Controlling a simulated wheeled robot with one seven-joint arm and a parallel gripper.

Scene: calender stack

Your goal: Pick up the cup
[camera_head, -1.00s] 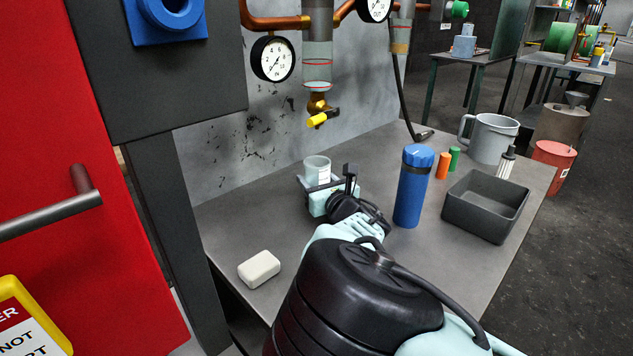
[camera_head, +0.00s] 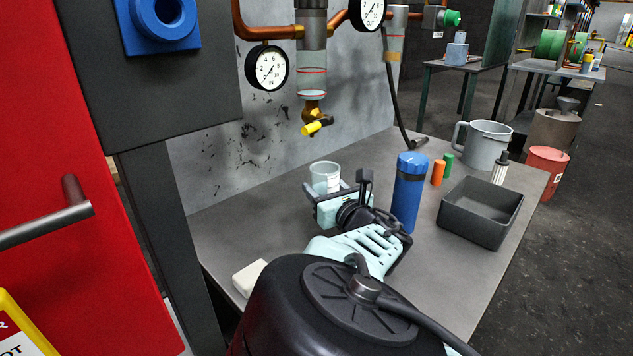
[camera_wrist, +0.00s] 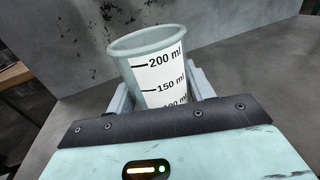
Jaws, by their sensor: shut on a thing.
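The cup (camera_head: 325,176) is a small translucent grey-green measuring cup with volume marks. In the wrist view the cup (camera_wrist: 155,70) stands between my gripper's fingers, its open rim upward and tilted in the picture, with its lower part hidden by the gripper body. My gripper (camera_head: 336,190) is shut on the cup, with a finger at each side. In the head view the cup's base is hidden behind the gripper, so I cannot tell whether it touches the table.
A blue bottle (camera_head: 408,192) stands close to the right of my wrist. Orange (camera_head: 438,172) and green (camera_head: 448,165) cylinders, a grey tray (camera_head: 481,212) and a large grey mug (camera_head: 484,144) are farther right. A white block (camera_head: 247,277) lies at the front left. A yellow-handled valve (camera_head: 312,127) hangs above.

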